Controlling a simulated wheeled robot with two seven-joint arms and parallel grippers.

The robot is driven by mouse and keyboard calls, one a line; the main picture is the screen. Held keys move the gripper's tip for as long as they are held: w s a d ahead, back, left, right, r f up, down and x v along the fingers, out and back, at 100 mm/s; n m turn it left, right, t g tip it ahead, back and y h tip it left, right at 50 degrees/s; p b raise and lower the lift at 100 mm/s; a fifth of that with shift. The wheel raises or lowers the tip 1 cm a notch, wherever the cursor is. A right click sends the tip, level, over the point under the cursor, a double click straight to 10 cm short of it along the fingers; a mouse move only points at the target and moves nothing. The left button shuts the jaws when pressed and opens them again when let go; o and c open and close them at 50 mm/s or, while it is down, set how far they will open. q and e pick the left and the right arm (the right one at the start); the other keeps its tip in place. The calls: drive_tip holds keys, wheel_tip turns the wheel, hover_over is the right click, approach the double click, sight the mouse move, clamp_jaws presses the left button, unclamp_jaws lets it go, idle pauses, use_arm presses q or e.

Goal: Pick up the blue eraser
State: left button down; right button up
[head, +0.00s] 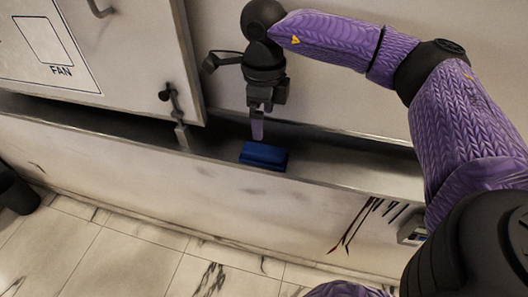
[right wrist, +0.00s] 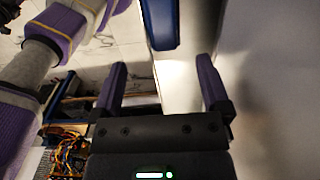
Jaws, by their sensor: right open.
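The blue eraser (head: 264,155) lies on the narrow metal ledge (head: 330,168), near its front edge. My right gripper (head: 257,136) comes down from above, with its fingertips just above and behind the eraser as seen in the head view. In the right wrist view my right gripper (right wrist: 161,64) is open, with nothing between its two purple fingers. The blue eraser shows at the top of that view (right wrist: 162,22), beyond the fingertips and cut off by the picture edge. I cannot tell whether a finger touches it. My left gripper is not in view.
A white panel marked FAN (head: 60,45) with a dark latch (head: 172,97) stands at the left. A pale wall (head: 330,90) rises behind the ledge. A dark bin (head: 17,190) stands on the tiled floor (head: 120,262). The ledge right of the eraser looks clear.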

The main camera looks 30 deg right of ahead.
sight(264, 149)
wheel_tip(264, 149, down, 9)
drive_tip(key=shift+w+d+f, duration=0.1)
drive_tip(key=shift+w+f, duration=0.05)
drive_tip(key=shift+f, duration=0.05)
drive_tip(key=shift+r, duration=0.1)
clamp_jaws()
idle(0.3)
